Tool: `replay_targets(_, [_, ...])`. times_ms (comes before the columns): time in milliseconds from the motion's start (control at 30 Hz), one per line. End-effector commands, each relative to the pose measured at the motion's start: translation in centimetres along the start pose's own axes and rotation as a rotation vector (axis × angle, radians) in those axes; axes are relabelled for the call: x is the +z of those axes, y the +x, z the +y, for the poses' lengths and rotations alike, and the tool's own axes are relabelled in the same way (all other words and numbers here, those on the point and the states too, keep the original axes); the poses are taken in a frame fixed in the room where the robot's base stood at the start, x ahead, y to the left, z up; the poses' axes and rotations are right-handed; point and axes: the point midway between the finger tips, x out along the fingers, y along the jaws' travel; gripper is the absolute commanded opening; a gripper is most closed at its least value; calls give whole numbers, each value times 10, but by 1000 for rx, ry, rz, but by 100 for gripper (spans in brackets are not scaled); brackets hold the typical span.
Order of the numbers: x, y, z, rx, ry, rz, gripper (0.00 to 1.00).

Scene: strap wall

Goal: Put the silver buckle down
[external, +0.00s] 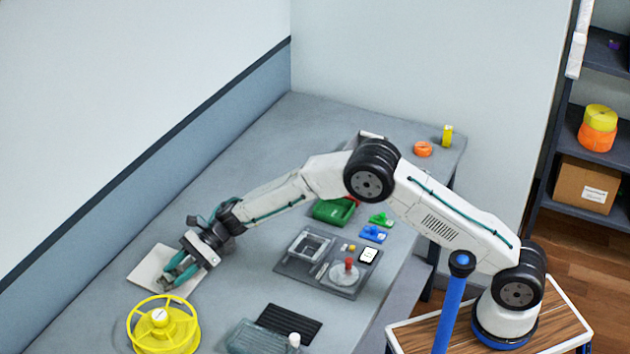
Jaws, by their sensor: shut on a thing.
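My gripper (175,274), with teal fingers, points down and to the left, low over a pale square plate (145,268) on the grey table. It is shut on the silver buckle, which is too small and too covered by the fingers to make out. I cannot tell whether the buckle touches the plate.
A yellow spoked wheel (163,326) lies just in front of the plate. A dark tray (340,284) with small parts, a black ribbed mat (290,324) and a translucent bin (253,337) are to the right. A green bin (333,211) is farther back. The table's back left is clear.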

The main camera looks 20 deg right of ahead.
Motion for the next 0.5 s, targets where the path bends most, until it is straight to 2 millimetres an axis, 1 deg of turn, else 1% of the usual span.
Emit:
replay_targets(33, [-9, 3, 0, 1, 2, 2, 13])
replay_targets(100, [-14, 6, 0, 0, 1, 1, 13])
replay_targets(467, [-18, 7, 0, 0, 1, 0, 13])
replay_targets(500, [-18, 7, 0, 0, 0, 0, 49])
